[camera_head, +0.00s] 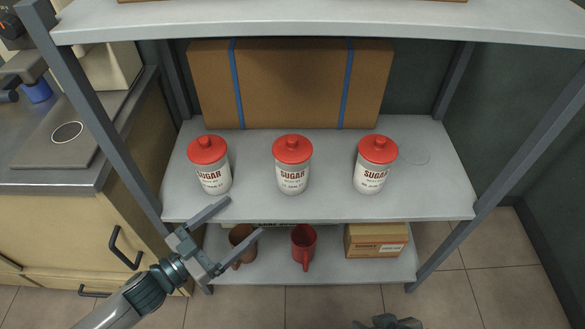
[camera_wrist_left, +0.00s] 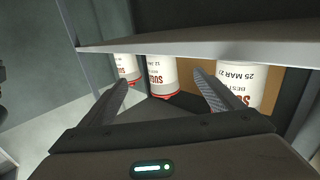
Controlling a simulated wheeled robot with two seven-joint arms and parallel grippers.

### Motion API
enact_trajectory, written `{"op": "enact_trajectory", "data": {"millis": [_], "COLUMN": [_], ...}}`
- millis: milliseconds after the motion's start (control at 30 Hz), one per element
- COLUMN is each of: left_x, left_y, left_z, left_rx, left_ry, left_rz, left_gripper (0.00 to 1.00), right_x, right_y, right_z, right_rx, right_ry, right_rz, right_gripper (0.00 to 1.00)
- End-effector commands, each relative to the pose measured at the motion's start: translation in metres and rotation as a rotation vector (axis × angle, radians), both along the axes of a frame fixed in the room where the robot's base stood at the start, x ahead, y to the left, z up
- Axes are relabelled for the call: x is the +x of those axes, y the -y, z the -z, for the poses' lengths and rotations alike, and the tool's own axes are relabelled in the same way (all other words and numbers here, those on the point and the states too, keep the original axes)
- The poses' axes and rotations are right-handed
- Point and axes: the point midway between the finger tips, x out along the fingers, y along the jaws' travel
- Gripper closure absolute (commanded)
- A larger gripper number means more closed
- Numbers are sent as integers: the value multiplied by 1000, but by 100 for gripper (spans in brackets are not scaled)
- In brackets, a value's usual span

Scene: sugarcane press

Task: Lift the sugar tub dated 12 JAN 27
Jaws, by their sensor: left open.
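Three white sugar tubs with red lids stand upright in a row on the middle shelf (camera_head: 325,205). The middle tub (camera_head: 292,172) has a small date that seems to read 12 JAN; in the left wrist view, where labels appear upside down, this tub (camera_wrist_left: 160,74) shows a date starting with 12. The left tub (camera_head: 211,172) reads 25 MAR in the wrist view (camera_wrist_left: 238,82). The right tub (camera_head: 374,171) has a date too small to read surely. My left gripper (camera_head: 244,216) is open and empty, in front of the shelf's edge, apart from the tubs. My right gripper (camera_head: 390,322) is partly cut off at the bottom edge.
A large cardboard box (camera_head: 290,85) with blue straps stands behind the tubs. The lower shelf holds a brown mug (camera_head: 241,236), a red mug (camera_head: 304,243) and a small carton (camera_head: 376,240). Grey posts (camera_head: 95,115) frame the shelves, and an upper shelf (camera_head: 330,22) overhangs. Gaps separate the tubs.

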Motion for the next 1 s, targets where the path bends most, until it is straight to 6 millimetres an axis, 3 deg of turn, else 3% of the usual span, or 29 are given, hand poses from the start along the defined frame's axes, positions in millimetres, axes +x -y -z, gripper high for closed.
{"op": "enact_trajectory", "data": {"millis": [700, 1000], "left_x": [75, 85], "left_y": [74, 84], "left_z": [-2, -1], "left_rx": [0, 0], "left_ry": [3, 1], "left_rz": [0, 0], "left_gripper": [15, 15], "right_x": [-2, 0], "right_y": [3, 3], "right_z": [0, -1], "right_rx": [-9, -10], "right_ry": [-16, -13], "right_rz": [3, 4], "right_gripper": [69, 69]}}
